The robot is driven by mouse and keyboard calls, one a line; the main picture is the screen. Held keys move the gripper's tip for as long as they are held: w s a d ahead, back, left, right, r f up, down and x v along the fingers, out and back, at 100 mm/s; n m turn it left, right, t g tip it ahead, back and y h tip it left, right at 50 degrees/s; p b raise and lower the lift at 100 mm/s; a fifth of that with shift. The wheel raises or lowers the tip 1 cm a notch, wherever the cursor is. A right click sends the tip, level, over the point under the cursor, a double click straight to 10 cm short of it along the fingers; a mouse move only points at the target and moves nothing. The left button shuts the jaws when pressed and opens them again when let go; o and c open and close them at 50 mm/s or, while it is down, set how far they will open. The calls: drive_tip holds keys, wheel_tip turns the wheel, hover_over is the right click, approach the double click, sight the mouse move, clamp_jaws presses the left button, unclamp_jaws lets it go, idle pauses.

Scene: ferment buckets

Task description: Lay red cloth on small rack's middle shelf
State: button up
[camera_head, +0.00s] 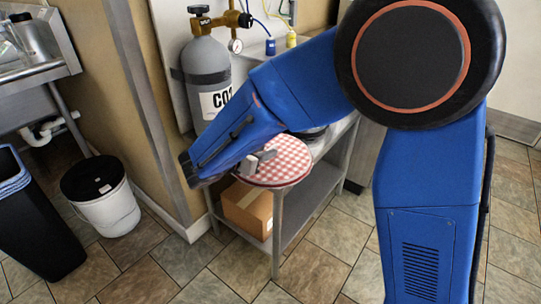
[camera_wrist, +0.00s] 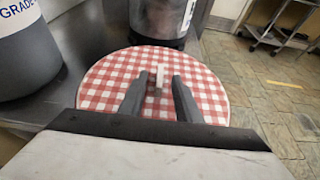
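The red cloth (camera_head: 290,160) is a round red-and-white checked piece lying flat at the near end of a steel table; it also fills the middle of the wrist view (camera_wrist: 100,82). A small pale upright tab (camera_wrist: 159,76) stands near its centre. My gripper (camera_head: 262,160) is low over the cloth. In the wrist view its two grey fingers (camera_wrist: 157,88) are apart, with the tab between and just beyond their tips; no contact shows. A low metal rack on wheels (camera_wrist: 280,38) at the top right may be the small rack; its shelves are only partly seen.
A grey CO2 cylinder (camera_head: 207,75) stands close behind the cloth. A dark container (camera_wrist: 158,20) is just beyond it. The table's lower shelf (camera_head: 305,195) bears a cardboard box (camera_head: 247,208). A white bucket (camera_head: 108,208) and black bin (camera_head: 35,225) stand left. Tiled floor at right is clear.

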drive_tip(key=shift+x, duration=1)
clamp_jaws()
